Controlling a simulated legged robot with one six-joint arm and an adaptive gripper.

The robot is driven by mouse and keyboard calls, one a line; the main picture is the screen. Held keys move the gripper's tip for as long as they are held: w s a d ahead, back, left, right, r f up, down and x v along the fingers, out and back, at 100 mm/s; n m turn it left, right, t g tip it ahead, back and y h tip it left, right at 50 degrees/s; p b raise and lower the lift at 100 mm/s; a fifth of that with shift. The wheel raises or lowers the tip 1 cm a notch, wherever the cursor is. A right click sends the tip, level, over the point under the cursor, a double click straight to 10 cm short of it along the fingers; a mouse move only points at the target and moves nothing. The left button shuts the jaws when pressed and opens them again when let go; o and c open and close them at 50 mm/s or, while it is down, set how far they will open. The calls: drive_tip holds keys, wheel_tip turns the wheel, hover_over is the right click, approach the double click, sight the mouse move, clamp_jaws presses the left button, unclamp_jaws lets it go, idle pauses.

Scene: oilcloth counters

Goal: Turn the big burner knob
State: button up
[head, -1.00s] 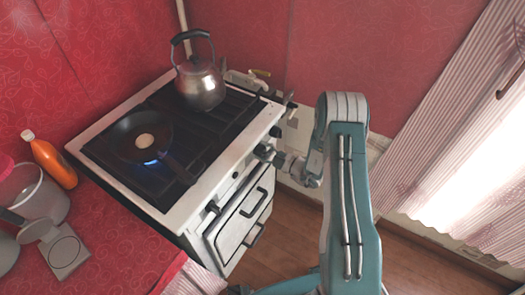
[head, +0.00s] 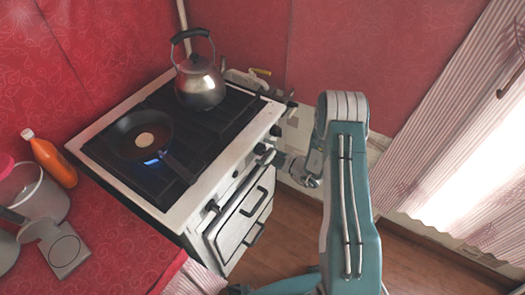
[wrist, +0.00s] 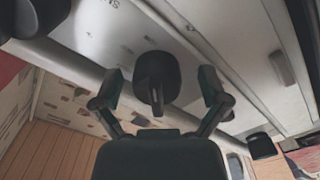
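The white stove (head: 186,214) has a row of black knobs on its front panel. In the wrist view a large black knob (wrist: 157,78) with a raised grip bar stands in the middle. My gripper (wrist: 160,88) is open, with one finger on each side of this knob. Gaps show between the fingers and the knob. In the head view my gripper (head: 273,158) is at the stove's front, partly hidden by my arm. Two other knobs show beside it in the wrist view, one at upper left (wrist: 32,14) and one at lower right (wrist: 262,145).
A frying pan (head: 122,143) with a round item in it sits over a blue flame. A kettle (head: 201,88) stands at the back of the stove. Oven door handles (head: 254,202) jut out below the panel. An orange bottle (head: 52,160) stands on the red counter (head: 125,245).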

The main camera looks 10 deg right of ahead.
drive_tip(key=shift+d, duration=0.1)
drive_tip(key=v, duration=1.2)
drive_tip(key=shift+w, duration=0.1)
idle(0.8)
